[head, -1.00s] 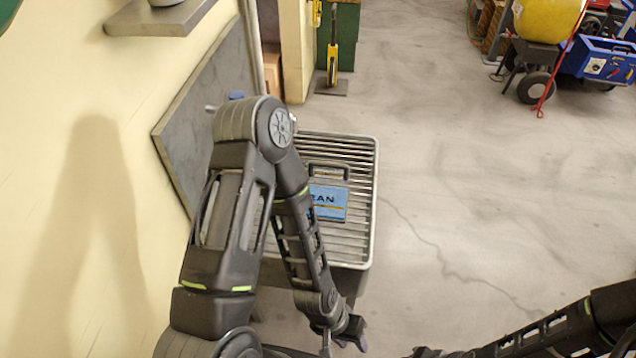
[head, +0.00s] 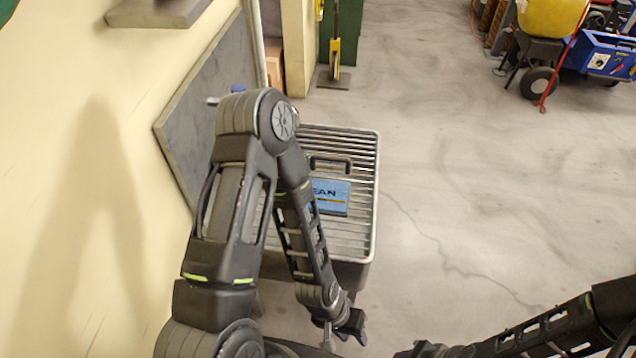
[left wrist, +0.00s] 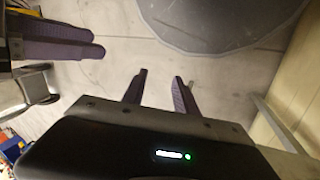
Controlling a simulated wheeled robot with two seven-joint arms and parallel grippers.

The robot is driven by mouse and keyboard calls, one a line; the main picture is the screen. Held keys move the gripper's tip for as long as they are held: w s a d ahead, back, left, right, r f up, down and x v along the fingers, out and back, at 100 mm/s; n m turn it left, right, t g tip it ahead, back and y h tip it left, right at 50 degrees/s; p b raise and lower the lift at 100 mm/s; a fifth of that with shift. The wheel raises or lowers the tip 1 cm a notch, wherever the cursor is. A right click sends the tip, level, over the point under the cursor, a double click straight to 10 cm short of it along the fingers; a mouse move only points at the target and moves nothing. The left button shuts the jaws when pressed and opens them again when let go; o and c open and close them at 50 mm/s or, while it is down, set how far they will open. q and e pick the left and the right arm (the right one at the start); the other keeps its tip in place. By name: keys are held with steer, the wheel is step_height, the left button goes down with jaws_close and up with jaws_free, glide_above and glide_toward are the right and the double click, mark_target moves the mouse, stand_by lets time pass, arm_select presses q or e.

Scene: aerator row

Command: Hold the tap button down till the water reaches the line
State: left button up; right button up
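A tap with a blue top (head: 238,88) and a short pale spout (head: 213,101) shows at a grey wall panel (head: 190,135), partly hidden behind my left arm. Below it is a metal basin with a slatted grating (head: 360,150). A blue block with letters ending "EAN" (head: 332,197) lies on the grating, by a dark handle. No water or fill line shows. My left gripper (head: 352,332) hangs low in front of the basin; its fingers stand apart and empty in the left wrist view (left wrist: 159,90). My right gripper (head: 420,351) is at the bottom edge, its fingers unclear.
The wall (head: 60,170) runs close along the left, with a grey shelf (head: 150,14) at the top. A yellow wheelbarrow (head: 550,18) and a blue cart (head: 600,58) stand at the far right. The floor (head: 450,150) right of the basin is clear.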

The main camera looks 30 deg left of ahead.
arm_select(q)
jaws_close()
stand_by(1.4)
